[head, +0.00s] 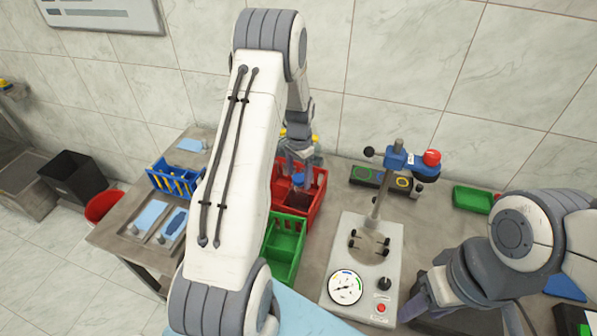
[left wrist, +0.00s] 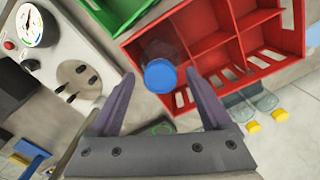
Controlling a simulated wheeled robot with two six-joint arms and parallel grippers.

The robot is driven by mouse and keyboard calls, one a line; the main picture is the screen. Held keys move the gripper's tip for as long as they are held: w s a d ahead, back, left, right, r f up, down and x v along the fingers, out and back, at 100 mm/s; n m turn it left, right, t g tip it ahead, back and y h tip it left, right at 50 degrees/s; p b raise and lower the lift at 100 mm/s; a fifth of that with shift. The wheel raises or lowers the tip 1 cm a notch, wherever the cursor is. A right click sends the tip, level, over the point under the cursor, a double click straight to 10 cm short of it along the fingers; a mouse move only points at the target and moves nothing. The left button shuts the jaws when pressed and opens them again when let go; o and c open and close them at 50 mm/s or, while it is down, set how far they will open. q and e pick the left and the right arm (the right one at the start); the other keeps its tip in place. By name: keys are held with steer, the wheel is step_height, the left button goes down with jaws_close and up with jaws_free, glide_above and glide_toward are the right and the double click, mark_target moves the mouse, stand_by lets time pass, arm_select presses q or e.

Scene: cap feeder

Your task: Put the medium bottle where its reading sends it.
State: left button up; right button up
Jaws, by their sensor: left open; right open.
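A clear bottle with a blue cap (left wrist: 160,76) stands in a compartment of the red crate (left wrist: 215,48) in the left wrist view. In the head view its blue cap (head: 298,179) shows inside the red crate (head: 318,192). My left gripper (head: 297,160) is over that crate, open, with its fingers to either side of the cap in the wrist view; I cannot tell whether they touch it. The tester (head: 335,258) has a round dial (head: 346,287), too small to read surely. My right gripper (head: 458,310) is open at the lower right, partly cut off.
A green crate (head: 286,243) adjoins the red one. Yellow-capped bottles (left wrist: 280,115) are beyond the red crate. A blue rack (head: 172,182) stands at the left, a small green tray (head: 472,199) at the right. A post with a red knob (head: 432,157) rises behind the tester.

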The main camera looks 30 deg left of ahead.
arm_select(q)
step_height(320, 180, up, 12)
steer(key=b, duration=0.4)
steer(key=s+d+r+m, duration=0.1)
steer(key=s+d+r, duration=0.15)
steer(key=d, duration=0.85)
steer(key=s+d+r+m, duration=0.1)
steer(key=s+d+r, duration=0.1)
steer(key=s+d, duration=0.8)
steer(key=s+d+m, duration=0.1)
steer(key=s+d, duration=0.3)
steer(key=s, duration=0.4)
steer(key=s+d+f+m+h, duration=0.1)
steer(key=s+d, duration=0.3)
steer(key=s, duration=0.4)
steer(key=shift+w, duration=0.1)
